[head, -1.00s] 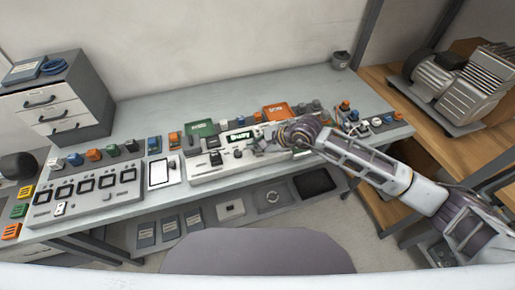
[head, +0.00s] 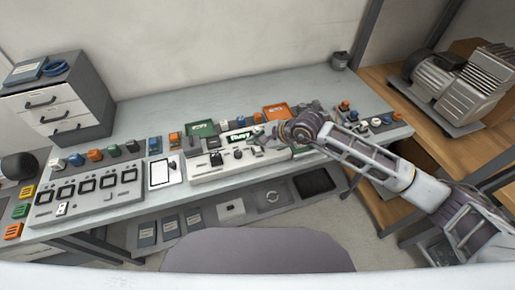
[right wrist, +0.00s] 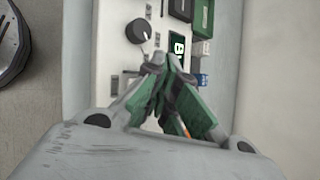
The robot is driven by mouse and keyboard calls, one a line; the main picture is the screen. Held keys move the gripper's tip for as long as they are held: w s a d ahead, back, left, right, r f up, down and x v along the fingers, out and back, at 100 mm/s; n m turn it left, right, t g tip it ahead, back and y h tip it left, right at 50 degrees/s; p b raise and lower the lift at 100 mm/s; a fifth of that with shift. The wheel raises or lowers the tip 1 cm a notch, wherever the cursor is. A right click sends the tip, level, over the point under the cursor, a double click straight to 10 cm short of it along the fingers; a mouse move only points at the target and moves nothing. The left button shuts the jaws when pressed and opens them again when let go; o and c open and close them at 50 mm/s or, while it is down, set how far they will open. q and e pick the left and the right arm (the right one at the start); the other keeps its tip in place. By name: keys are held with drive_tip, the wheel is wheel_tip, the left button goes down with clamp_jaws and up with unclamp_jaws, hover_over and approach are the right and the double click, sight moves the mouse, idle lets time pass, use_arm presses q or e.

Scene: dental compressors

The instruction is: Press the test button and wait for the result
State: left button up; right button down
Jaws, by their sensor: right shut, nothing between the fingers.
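The white test unit (head: 215,170) lies on the grey bench, with a small dark display (head: 240,137) showing light text too small to read surely. My right gripper (head: 268,133) is at the unit's right part, shut and empty, with its arm coming in from the right. In the right wrist view the closed green-padded fingertips (right wrist: 160,62) are over the white panel, near a dark round knob (right wrist: 139,31) and the lit display (right wrist: 178,47). The test button cannot be picked out; the fingers may hide it. Contact with the panel cannot be told. My left gripper is not in view.
A grey panel with several dark square windows (head: 85,187) and a white tablet-like plate (head: 161,173) lie to the left. Green (head: 201,129) and orange (head: 277,111) trays stand behind. A compressor (head: 455,85) sits at right.

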sight(256, 151)
drive_tip(key=shift+r+p, duration=0.55)
drive_tip(key=shift+r, duration=1.35)
